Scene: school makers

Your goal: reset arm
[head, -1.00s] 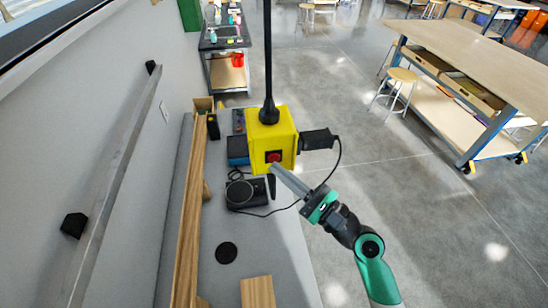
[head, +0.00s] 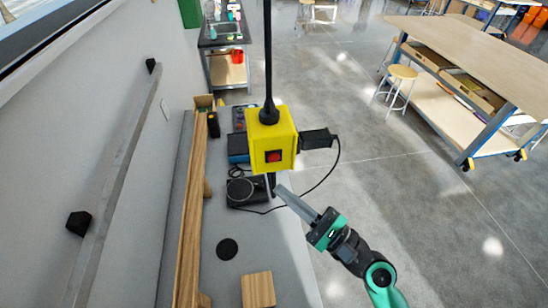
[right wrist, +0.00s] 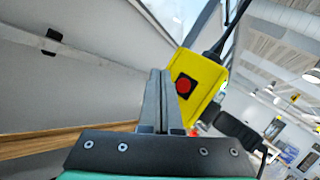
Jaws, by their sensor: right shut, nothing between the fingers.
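My right gripper (head: 281,191) is shut and empty. In the head view its fingertips are just below and right of a hanging yellow box (head: 284,140) with a red button (head: 274,156) on its front face, apart from it in the picture. In the right wrist view, the shut fingers (right wrist: 157,76) point up, left of the yellow box (right wrist: 208,78) and its red button (right wrist: 184,86). My left gripper does not show in the head view.
A grey bench (head: 228,276) below holds a black device (head: 243,190), a black disc (head: 227,249) and a wooden block (head: 258,290). A long wooden board (head: 190,210) runs along the wall side. A black cable (head: 330,170) loops from the box.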

